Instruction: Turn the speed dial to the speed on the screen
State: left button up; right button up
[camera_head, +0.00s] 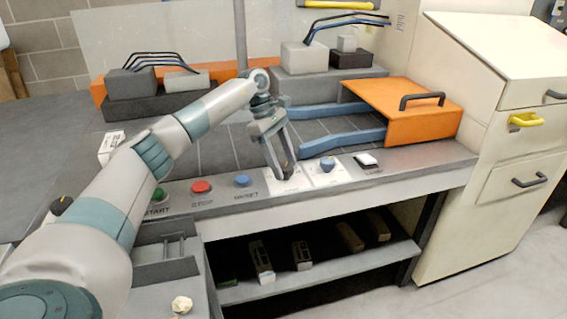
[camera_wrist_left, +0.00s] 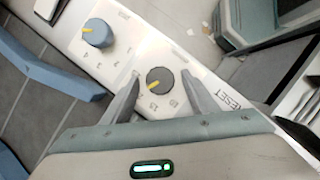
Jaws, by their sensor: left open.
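A dark round dial (camera_wrist_left: 160,80) with a yellow pointer sits on a white plate in the left wrist view; its pointer aims to the lower left. Small numbers are printed around it, too blurred to read surely. My left gripper (camera_head: 285,172) is open, with its fingers on either side of this dial; contact cannot be told. In the head view the gripper mostly hides the dial. A blue dial (camera_head: 327,164) with its own white plate is just to the right; it also shows in the left wrist view (camera_wrist_left: 97,33), with a yellow pointer. I see no readable screen.
Left along the panel are a blue RESET button (camera_head: 242,180), a red button (camera_head: 201,187) and a green START button (camera_head: 158,194). A white switch (camera_head: 367,160) is at the right. An orange guard (camera_head: 425,110) and blue rails (camera_head: 340,141) stand behind the panel.

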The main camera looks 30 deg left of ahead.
pick_arm(q)
jog(key=b+v, duration=0.1)
jog(key=v, duration=1.6)
pick_arm(e)
jog(key=shift+s+d+f+g, duration=0.1)
jog(key=shift+s+d+g, duration=0.05)
jog(key=shift+d+g, duration=0.3)
pick_arm(q)
jog(key=shift+r, duration=0.1)
pick_arm(e)
jog(key=shift+s, duration=0.2)
